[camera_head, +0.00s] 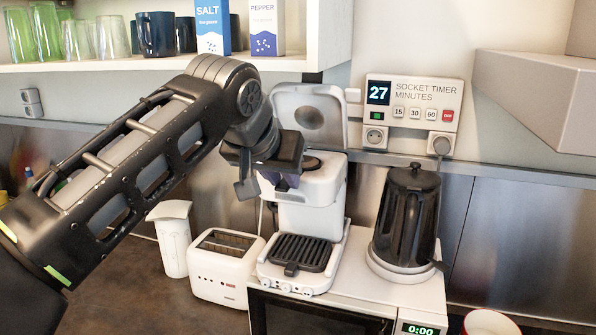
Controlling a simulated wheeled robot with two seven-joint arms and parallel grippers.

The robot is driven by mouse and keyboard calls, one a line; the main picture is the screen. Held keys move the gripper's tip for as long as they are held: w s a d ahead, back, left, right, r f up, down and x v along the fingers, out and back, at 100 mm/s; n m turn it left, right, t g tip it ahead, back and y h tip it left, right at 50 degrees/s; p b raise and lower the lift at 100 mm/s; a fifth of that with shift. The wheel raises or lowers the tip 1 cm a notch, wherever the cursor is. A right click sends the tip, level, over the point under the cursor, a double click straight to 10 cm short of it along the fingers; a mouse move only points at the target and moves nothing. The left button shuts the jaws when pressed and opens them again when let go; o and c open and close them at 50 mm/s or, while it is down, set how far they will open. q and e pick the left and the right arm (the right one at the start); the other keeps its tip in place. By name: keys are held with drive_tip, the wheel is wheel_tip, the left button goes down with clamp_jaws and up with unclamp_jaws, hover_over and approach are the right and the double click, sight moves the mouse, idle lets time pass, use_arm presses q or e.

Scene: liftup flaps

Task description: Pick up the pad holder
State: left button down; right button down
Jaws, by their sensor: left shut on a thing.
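The white coffee machine (313,205) stands on the microwave with its lid (308,118) tipped up. A dark round part, which looks like the pad holder (313,163), shows at the top of the machine beneath the raised lid. My left gripper (277,182) is at the machine's upper left front, its fingers pointing down. It is shut on the pad holder, though the fingers hide the part they grip. I cannot tell whether the holder is seated or slightly raised. My right gripper is not in view.
A black kettle (407,218) stands right of the machine on the microwave (320,317). A white toaster (226,267) and a white pitcher (173,240) stand to the left. A shelf (300,65) with glasses and boxes hangs above my arm. A socket timer (411,104) is on the wall.

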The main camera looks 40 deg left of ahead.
use_arm(q)
drive_tip(key=shift+r, duration=0.25)
idle(0.3)
drive_tip(key=shift+r+p, duration=0.85)
drive_tip(key=shift+p, duration=0.1)
drive_tip(key=shift+r+p, duration=0.3)
drive_tip(key=shift+r, duration=0.45)
drive_tip(key=s+d, duration=0.2)
drive_tip(key=s, duration=0.6)
drive_tip(key=s+d, duration=0.3)
drive_tip(key=s, duration=0.6)
drive_tip(key=shift+d, duration=0.25)
drive_tip(key=shift+f, duration=0.15)
